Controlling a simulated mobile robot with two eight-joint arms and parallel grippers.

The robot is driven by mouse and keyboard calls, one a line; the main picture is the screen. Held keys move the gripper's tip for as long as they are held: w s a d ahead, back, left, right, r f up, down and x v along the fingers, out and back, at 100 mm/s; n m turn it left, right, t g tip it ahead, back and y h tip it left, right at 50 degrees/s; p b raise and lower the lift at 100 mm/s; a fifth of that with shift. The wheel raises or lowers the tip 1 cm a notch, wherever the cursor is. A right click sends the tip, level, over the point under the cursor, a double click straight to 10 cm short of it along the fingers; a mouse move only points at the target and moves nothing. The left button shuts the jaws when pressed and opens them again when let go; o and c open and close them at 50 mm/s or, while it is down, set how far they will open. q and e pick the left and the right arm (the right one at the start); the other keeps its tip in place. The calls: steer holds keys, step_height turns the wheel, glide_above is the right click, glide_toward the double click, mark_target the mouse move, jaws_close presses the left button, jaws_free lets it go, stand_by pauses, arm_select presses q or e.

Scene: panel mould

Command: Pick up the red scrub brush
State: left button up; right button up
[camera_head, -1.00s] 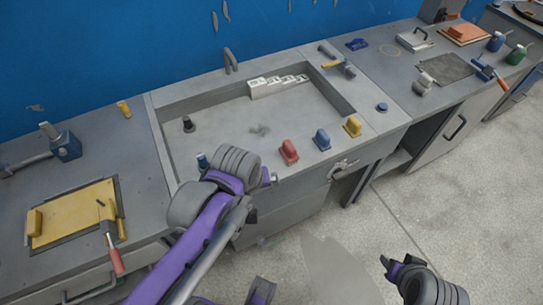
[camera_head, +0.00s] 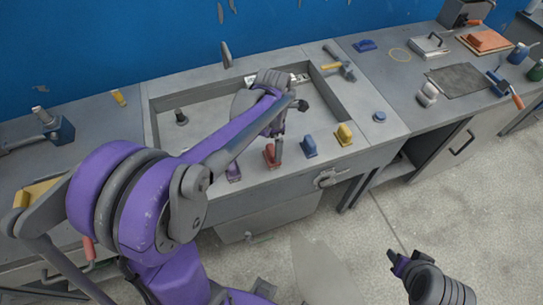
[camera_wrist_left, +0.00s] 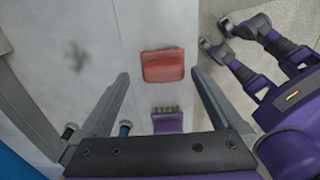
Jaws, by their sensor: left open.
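The red scrub brush (camera_head: 270,156) stands on the front ledge of the sink basin, partly hidden by my left gripper in the head view. In the left wrist view the red brush (camera_wrist_left: 163,66) lies ahead, between the tips of the two fingers. My left gripper (camera_head: 279,140) is open and empty, its fingers pointing down at the brush; the left wrist view shows the fingers (camera_wrist_left: 160,75) apart on either side of it. I cannot tell the remaining height. My right gripper (camera_head: 402,261) hangs over the floor at lower right, away from the bench; its opening is unclear.
A purple brush (camera_head: 233,172) stands left of the red one, also seen in the left wrist view (camera_wrist_left: 168,122). A blue brush (camera_head: 309,147) and a yellow brush (camera_head: 344,134) stand to its right. The grey basin rim (camera_head: 365,118) surrounds a sunken area behind them.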

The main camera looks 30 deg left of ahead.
mark_target(272, 150)
arm_select(q)
steer(key=shift+s+d+f, duration=0.1)
steer(key=shift+s+f, duration=0.05)
steer(key=shift+f, duration=1.45)
steer(key=shift+s+f, duration=0.1)
steer(key=shift+f, duration=1.45)
steer(key=c, duration=1.2)
step_height(272, 150, up, 10)
steer(key=shift+r+p, duration=0.1)
steer(key=shift+p, duration=0.2)
